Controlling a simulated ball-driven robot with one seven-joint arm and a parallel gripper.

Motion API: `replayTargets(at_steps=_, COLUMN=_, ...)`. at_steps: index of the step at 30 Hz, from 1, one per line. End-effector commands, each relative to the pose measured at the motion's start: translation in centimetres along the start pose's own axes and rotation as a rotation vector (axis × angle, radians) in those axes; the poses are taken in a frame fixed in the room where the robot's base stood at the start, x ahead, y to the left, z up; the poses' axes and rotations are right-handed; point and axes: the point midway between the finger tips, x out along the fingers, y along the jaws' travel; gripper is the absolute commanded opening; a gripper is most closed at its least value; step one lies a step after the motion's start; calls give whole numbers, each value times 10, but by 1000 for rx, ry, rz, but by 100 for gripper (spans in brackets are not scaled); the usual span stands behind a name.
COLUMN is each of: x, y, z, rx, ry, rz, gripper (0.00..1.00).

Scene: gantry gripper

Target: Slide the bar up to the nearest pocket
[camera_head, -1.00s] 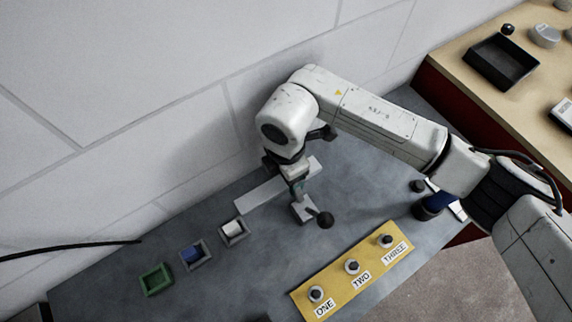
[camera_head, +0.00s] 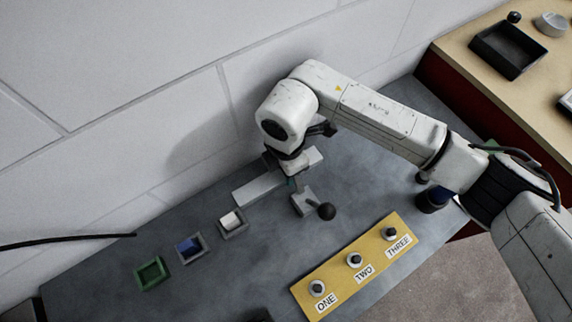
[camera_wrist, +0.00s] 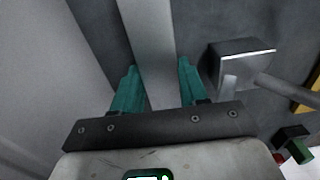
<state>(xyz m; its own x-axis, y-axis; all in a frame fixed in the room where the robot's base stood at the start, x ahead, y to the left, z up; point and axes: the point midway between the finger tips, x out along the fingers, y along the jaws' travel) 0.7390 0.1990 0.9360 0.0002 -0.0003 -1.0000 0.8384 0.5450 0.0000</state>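The pale grey bar (camera_head: 258,187) lies flat on the dark table close to the wall, slanting from lower left to upper right. My gripper (camera_head: 291,180) is over its right part, which the arm partly hides. In the wrist view the bar (camera_wrist: 152,45) runs between the two teal fingers of my gripper (camera_wrist: 158,68), which are apart and open. Contact with the bar cannot be told. The nearest pocket (camera_head: 241,233), a small grey frame with a white block, sits just past the bar's left end, with a small gap.
A blue-filled pocket (camera_head: 203,257) and a green pocket (camera_head: 152,274) continue the row to the lower left. A lever with a black ball knob (camera_head: 326,211) stands close beside the gripper. A yellow panel (camera_head: 345,272) carries three buttons. The wall borders the bar's far side.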

Motion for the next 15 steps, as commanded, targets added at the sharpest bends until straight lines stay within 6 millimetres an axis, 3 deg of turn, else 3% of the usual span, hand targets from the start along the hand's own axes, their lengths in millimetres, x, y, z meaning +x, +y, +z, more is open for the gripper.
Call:
replayTargets(at_steps=2, x=0, y=0, z=0, rx=0, ry=0, rz=0, gripper=35)
replayTargets(at_steps=12, x=0, y=0, z=0, rx=0, ry=0, rz=0, gripper=2)
replayTargets(at_steps=15, x=0, y=0, z=0, rx=0, ry=0, rz=0, gripper=0)
